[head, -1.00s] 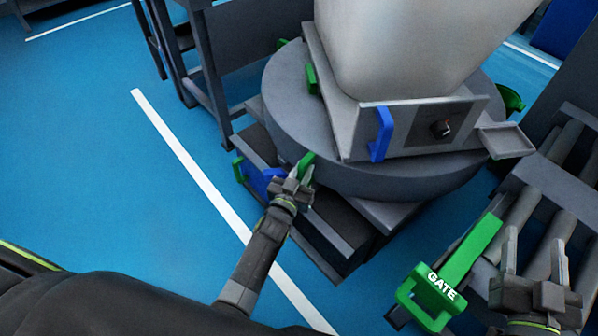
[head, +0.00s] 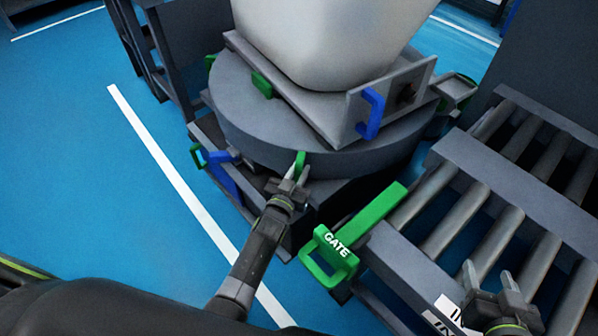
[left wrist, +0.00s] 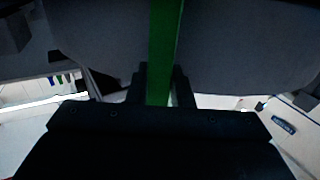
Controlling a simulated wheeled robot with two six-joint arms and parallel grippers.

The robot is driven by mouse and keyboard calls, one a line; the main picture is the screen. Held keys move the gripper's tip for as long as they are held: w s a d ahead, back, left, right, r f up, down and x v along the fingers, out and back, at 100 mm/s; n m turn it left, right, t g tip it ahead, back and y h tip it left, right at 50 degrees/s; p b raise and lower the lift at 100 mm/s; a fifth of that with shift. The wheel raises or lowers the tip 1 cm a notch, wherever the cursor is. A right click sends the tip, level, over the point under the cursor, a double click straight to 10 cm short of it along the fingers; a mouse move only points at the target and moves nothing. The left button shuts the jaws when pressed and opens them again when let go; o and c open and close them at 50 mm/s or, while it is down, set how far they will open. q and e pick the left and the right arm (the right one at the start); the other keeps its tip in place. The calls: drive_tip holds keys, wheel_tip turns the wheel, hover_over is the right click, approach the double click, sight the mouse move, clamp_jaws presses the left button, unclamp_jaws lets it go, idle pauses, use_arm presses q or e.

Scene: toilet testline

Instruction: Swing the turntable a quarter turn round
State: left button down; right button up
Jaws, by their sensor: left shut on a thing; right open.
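The turntable (head: 245,125) is a thick grey disc on a dark base, with a white toilet body (head: 320,40) in a grey fixture on top. My left gripper (head: 296,174) is shut on a green upright handle (head: 301,160) at the disc's front rim. In the left wrist view the green handle (left wrist: 163,50) stands between the fingers, with the grey disc behind it. Other green handles (head: 262,85) show on the disc's left side. A blue handle (head: 371,113) is on the fixture's front plate. My right gripper (head: 488,278) is open and empty over the rollers at lower right.
A roller conveyor (head: 470,225) fills the right side, close to the turntable. A green handle marked GATE (head: 333,257) juts out at its near left end. A dark bench (head: 175,60) stands behind at left. The blue floor (head: 80,190) at left is clear.

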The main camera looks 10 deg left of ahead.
use_arm(q)
drive_tip(key=shift+d+r, duration=0.1)
drive_tip(key=shift+d, duration=0.3)
drive_tip(key=c, duration=1.3)
unclamp_jaws()
drive_tip(key=shift+c, duration=0.2)
